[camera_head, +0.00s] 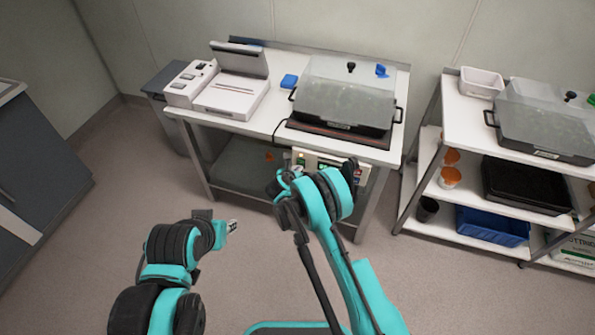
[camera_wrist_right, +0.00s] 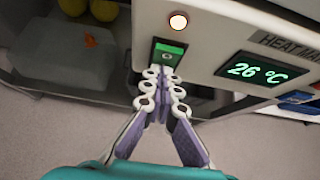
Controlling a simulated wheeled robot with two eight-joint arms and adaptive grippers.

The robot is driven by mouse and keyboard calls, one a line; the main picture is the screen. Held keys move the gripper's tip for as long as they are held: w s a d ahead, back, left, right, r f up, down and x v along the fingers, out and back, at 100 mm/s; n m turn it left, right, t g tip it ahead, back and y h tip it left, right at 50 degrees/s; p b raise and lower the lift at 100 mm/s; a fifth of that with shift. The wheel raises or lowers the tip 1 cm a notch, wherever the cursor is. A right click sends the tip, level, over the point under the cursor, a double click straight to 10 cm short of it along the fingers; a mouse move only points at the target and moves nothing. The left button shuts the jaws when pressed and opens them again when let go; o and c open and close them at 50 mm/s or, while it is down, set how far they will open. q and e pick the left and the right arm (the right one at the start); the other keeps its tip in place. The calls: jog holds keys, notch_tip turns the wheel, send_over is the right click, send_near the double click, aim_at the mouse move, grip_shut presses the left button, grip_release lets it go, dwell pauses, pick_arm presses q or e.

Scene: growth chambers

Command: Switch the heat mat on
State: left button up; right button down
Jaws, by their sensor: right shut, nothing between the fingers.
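The heat mat (camera_head: 305,132) is a dark sheet under a covered black tray (camera_head: 340,113) on the middle bench. Its white control box (camera_head: 343,166) hangs at the bench's front edge, partly behind my right arm. In the right wrist view the box shows a rocker switch (camera_wrist_right: 168,53) with a green upper part, a glowing lamp (camera_wrist_right: 178,21) and a display (camera_wrist_right: 251,70) reading 26 °C. My right gripper (camera_head: 283,180) is shut and empty, its fingertips (camera_wrist_right: 164,76) at the switch's lower end; contact is unclear. My left gripper (camera_head: 232,227) is apart, over the floor.
A shelf rack (camera_head: 459,119) with another covered tray is at the right. A grey cabinet (camera_head: 45,170) is at the left. The floor between is clear.

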jog(key=shift+r, duration=0.1)
pick_arm(q)
jog(key=shift+r, duration=0.2)
pick_arm(e)
jog(key=shift+r, duration=0.8)
